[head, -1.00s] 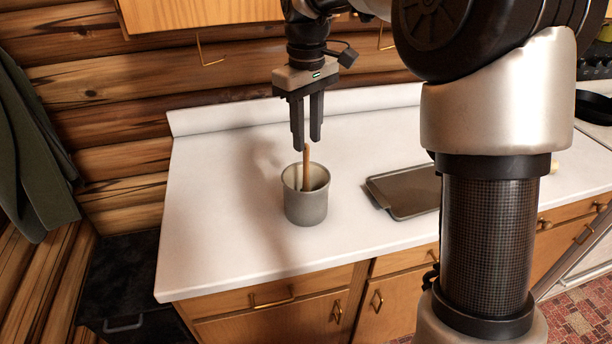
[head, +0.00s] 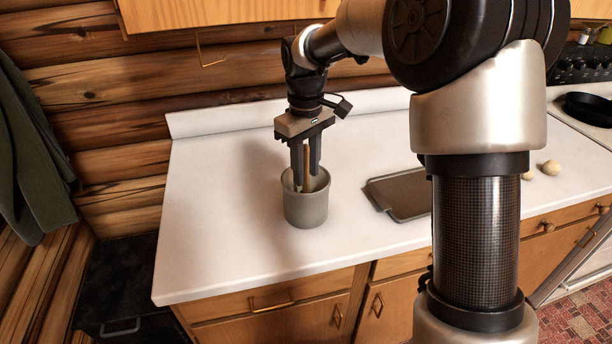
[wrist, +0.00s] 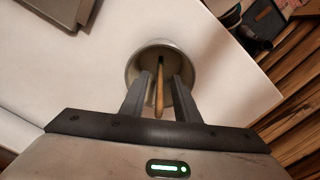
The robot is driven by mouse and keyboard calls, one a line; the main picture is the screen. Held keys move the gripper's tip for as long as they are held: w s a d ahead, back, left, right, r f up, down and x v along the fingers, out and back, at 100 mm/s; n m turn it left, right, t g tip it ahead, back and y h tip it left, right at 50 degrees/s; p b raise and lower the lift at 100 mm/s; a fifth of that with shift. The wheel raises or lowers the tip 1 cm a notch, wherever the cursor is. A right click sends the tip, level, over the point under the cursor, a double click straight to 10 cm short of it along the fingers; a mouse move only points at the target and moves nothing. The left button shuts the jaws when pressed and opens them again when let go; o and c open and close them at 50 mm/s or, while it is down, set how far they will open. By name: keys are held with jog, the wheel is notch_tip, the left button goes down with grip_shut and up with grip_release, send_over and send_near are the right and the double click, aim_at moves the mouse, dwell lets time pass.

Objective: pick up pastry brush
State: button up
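A grey cylindrical pot (head: 306,207) stands upright on the white counter. A wooden handle (head: 306,165), apparently the pastry brush, rises from it; its lower end is hidden inside the pot. My gripper (head: 306,185) points down with its fingertips at or inside the pot's mouth. In the wrist view the two fingers stand apart on either side of the handle (wrist: 159,92), with gaps visible, so the gripper is open around it. The pot (wrist: 137,62) also shows there, beyond the fingers.
A dark flat tray (head: 402,194) lies on the counter (head: 225,235) to the right of the pot. Two round pale items (head: 551,167) lie farther right, near a stove with a black pan (head: 590,108). The counter left of the pot is clear.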

aim_at(306, 146)
grip_shut()
notch_tip(306, 146, up, 10)
jog(key=shift+r+p, duration=0.1)
jog(key=shift+p, duration=0.6)
